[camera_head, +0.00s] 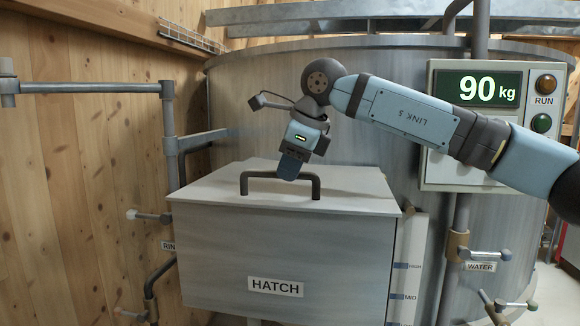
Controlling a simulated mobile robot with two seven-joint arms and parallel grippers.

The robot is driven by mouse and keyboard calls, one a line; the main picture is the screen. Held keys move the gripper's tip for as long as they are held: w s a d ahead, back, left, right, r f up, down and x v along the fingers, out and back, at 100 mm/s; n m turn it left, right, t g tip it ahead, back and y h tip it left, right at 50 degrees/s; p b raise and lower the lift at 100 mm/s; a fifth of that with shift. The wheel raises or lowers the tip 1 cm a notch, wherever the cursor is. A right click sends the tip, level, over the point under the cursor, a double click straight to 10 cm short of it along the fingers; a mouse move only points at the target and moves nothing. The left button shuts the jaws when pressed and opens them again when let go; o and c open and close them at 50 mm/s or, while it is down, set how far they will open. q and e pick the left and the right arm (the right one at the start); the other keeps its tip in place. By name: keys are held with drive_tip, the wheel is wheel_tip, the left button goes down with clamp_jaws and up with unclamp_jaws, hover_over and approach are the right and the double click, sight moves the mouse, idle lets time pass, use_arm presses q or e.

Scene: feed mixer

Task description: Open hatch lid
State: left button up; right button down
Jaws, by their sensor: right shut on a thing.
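The hatch is a grey metal box with a "HATCH" label on its front. Its flat lid (350,190) lies closed on top. A dark bar handle (316,187) stands up from the middle of the lid. My right gripper (289,170) reaches in from the right and points down onto the handle. It is shut on the handle's top bar, and the wrist hides part of the bar. My left gripper is not in view.
A control panel (428,150) with a 90 kg display, RUN button and green button is on the tank at the right. A level gauge (406,270) is beside the hatch. Pipes and valves stand left and right, including the water valve (485,255). A wooden wall is at the left.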

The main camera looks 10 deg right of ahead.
drive_tip(key=shift+w+r+p, duration=0.1)
drive_tip(key=shift+r+p, duration=0.4)
use_arm(q)
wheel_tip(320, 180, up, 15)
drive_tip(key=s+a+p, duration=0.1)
drive_tip(key=p, duration=2.1)
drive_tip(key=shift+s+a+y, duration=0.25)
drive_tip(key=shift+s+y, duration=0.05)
use_arm(e)
drive_tip(key=w+d+r+g, duration=0.1)
drive_tip(key=w+r, duration=0.3)
drive_tip(key=r, duration=0.4)
drive_tip(key=w+d+r+g+y, duration=0.1)
drive_tip(key=w+r, duration=0.3)
drive_tip(key=r, duration=0.4)
drive_tip(key=shift+w+d+m+g, duration=0.4)
drive_tip(key=shift+d+g, duration=0.1)
drive_tip(key=shift+g, duration=0.4)
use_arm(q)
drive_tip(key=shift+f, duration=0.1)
use_arm(e)
drive_tip(key=shift+r, duration=0.1)
